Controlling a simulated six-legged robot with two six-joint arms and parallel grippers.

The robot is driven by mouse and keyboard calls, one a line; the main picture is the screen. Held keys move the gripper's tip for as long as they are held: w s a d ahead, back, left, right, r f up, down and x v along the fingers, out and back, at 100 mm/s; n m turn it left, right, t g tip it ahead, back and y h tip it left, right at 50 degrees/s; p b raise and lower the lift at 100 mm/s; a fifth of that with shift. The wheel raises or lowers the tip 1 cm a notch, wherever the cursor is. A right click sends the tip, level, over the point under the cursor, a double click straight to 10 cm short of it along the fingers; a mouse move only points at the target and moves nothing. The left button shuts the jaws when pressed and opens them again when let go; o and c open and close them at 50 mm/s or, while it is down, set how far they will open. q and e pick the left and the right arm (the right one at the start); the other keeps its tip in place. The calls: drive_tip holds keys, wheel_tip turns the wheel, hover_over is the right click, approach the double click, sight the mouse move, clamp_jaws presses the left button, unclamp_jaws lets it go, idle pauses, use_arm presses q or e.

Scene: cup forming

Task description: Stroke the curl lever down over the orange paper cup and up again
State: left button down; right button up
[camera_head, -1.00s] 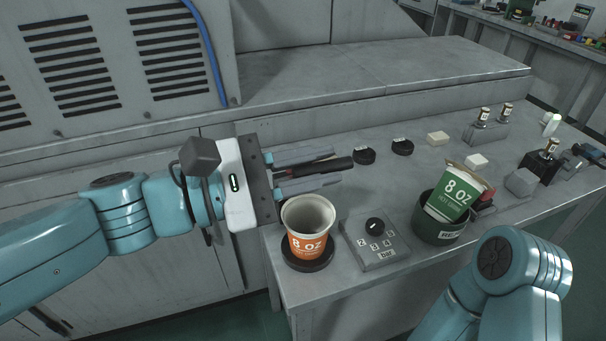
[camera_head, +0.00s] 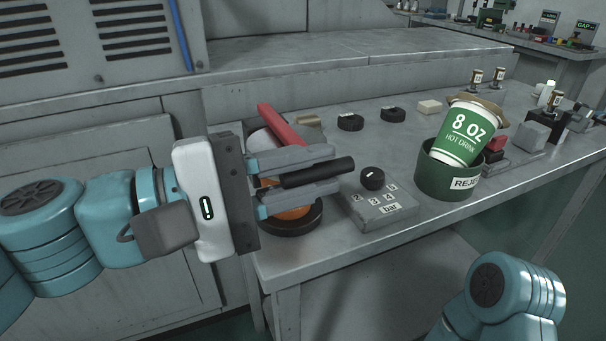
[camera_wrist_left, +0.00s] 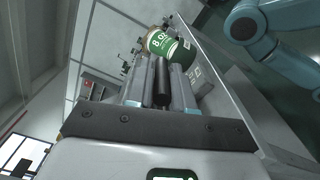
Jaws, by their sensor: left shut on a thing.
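My left gripper (camera_head: 328,168) is shut on the black handle (camera_head: 316,172) of the curl lever, low in front of the orange paper cup (camera_head: 292,212). The handle also shows between the fingers in the left wrist view (camera_wrist_left: 162,82). A red bar (camera_head: 282,128), seemingly part of the lever, rises behind the fingers. The fingers hide most of the cup; only orange patches of it show. It stands on a round black base (camera_head: 308,221). Whether the lever touches the cup's rim is hidden. My right gripper is out of view.
A grey dial box (camera_head: 385,207) stands just right of the cup base. Beyond it, a dark green reject bin (camera_head: 440,181) holds a tilted green cup (camera_head: 465,135); that cup also shows in the left wrist view (camera_wrist_left: 168,44). Black discs (camera_head: 350,122) lie behind. My right arm is at lower right.

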use_arm(q)
drive_tip(key=shift+w+f, duration=0.1)
drive_tip(key=shift+f, duration=0.25)
drive_tip(key=c, duration=1.1)
unclamp_jaws()
drive_tip(key=shift+w+d, duration=0.15)
drive_tip(key=shift+r, duration=0.1)
drive_tip(key=shift+s+a, duration=0.2)
drive_tip(key=shift+a, duration=0.15)
drive_tip(key=p+v, duration=0.1)
drive_tip(key=v, duration=1.4)
drive_tip(key=shift+a+p, duration=0.35)
drive_tip(key=shift+p, duration=0.05)
